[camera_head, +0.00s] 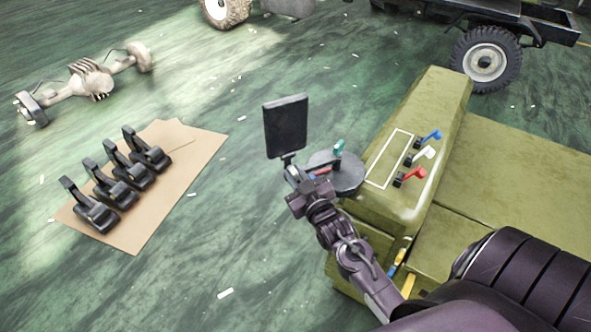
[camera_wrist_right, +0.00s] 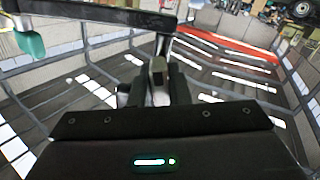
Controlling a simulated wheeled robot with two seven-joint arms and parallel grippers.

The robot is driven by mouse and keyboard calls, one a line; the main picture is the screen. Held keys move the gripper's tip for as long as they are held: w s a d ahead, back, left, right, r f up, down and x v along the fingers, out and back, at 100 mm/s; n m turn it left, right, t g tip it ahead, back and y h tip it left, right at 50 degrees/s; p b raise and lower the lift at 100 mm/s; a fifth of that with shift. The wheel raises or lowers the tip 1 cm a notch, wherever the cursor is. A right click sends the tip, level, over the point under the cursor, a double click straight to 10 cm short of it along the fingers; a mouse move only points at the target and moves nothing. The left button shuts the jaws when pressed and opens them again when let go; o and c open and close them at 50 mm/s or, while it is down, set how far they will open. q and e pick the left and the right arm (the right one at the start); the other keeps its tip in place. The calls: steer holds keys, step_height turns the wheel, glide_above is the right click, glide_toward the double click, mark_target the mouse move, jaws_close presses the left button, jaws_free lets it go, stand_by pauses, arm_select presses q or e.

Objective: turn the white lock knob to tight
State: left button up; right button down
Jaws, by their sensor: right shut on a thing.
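The white lock knob (camera_head: 425,153) stands on the olive console between a blue knob (camera_head: 431,136) and a red knob (camera_head: 412,175). My right gripper (camera_head: 297,180) is left of the console, apart from the white knob. It seems shut on the stem below a dark upright panel (camera_head: 285,125); the arm partly hides the grip. In the right wrist view, my right gripper (camera_wrist_right: 158,82) has its fingers close together at a dark upright part, below a dark bar (camera_wrist_right: 90,13). My left gripper is not in view.
A round grey plate (camera_head: 345,178) with a teal knob (camera_head: 339,148) lies between gripper and console. Several black pedals (camera_head: 118,190) lie on a cardboard sheet (camera_head: 160,215) at left. An axle (camera_head: 95,82) lies behind them.

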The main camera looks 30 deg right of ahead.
steer(key=shift+m+p, duration=0.6)
steer(key=shift+m, duration=0.7)
steer(key=c, duration=1.4)
jaws_free()
steer(key=shift+s, duration=0.1)
steer(key=s+a+b, duration=0.1)
steer(key=s, duration=0.6)
steer(key=shift+s, duration=0.25)
